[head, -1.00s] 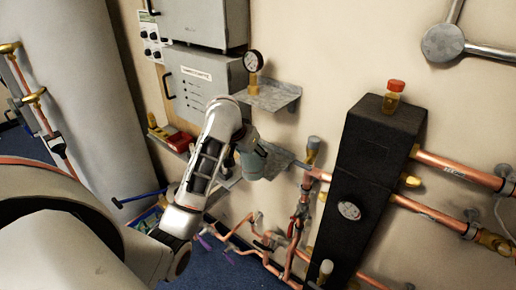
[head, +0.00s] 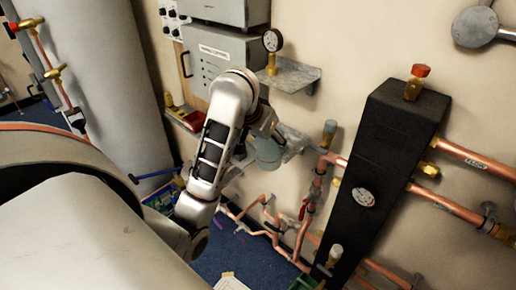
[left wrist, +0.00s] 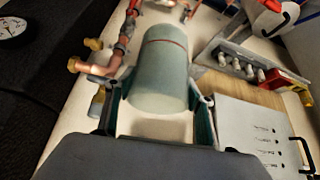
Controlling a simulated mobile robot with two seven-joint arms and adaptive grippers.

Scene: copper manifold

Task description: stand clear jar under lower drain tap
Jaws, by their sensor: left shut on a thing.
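The clear jar (left wrist: 165,65) looks pale green with a thin red line around it. In the left wrist view it lies between the two fingers of my left gripper (left wrist: 160,105), which is shut on it. In the head view the jar (head: 269,153) hangs under my left gripper (head: 263,134), in front of the wall and left of the black manifold (head: 385,150). A capped fitting (head: 335,252) shows low on the manifold's front; I cannot tell whether it is the lower drain tap. My right gripper is not in view.
Copper pipes (head: 312,195) with valves run between the jar and the manifold. A metal wall shelf (head: 292,76) with a gauge (head: 272,41) is above the gripper. A green object (head: 305,281) and a pale sheet (head: 231,283) are at the bottom. Blue floor (head: 225,255) is partly clear.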

